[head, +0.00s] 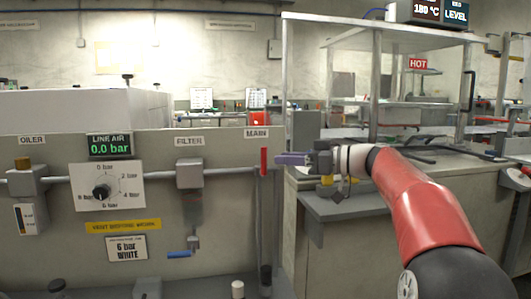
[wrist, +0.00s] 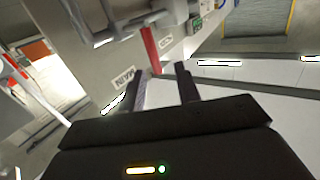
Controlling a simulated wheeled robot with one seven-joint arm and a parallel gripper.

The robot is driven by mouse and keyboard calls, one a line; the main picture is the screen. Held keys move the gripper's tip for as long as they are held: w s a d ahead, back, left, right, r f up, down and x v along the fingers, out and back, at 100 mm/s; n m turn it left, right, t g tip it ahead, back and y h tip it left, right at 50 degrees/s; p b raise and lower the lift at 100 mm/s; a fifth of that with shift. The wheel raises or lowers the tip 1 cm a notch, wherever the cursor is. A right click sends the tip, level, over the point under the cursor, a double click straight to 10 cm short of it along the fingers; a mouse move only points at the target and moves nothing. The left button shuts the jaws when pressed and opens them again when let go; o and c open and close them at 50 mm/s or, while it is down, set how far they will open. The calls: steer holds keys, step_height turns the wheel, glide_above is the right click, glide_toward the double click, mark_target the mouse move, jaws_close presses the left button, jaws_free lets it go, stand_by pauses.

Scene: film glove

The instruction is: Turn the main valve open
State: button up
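The main valve's red handle (head: 264,161) stands upright, crosswise to the pipe, under the MAIN label (head: 256,133) at the panel's right end. My gripper (head: 280,159) is just to the right of the handle at about its height, with a small gap in the head view. In the wrist view the red handle (wrist: 151,48) runs down toward the space between the two fingertips (wrist: 162,72). The fingers are apart and hold nothing. Whether the handle's end lies between them or just beyond cannot be told. The LINE AIR display (head: 110,146) reads 0.0 bar.
The pipe (head: 225,176) runs along the panel through the filter (head: 190,174) and oiler (head: 25,181). A round dial (head: 102,192) and a blue lever (head: 179,254) are farther left. A grey bench (head: 345,209) stands right of the panel, below my arm.

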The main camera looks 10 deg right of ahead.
steer(key=p, duration=0.2)
glide_above(264, 174)
steer(key=shift+w+r+y, duration=0.3)
steer(key=shift+w+r, duration=0.1)
steer(key=shift+d, duration=0.1)
jaws_close()
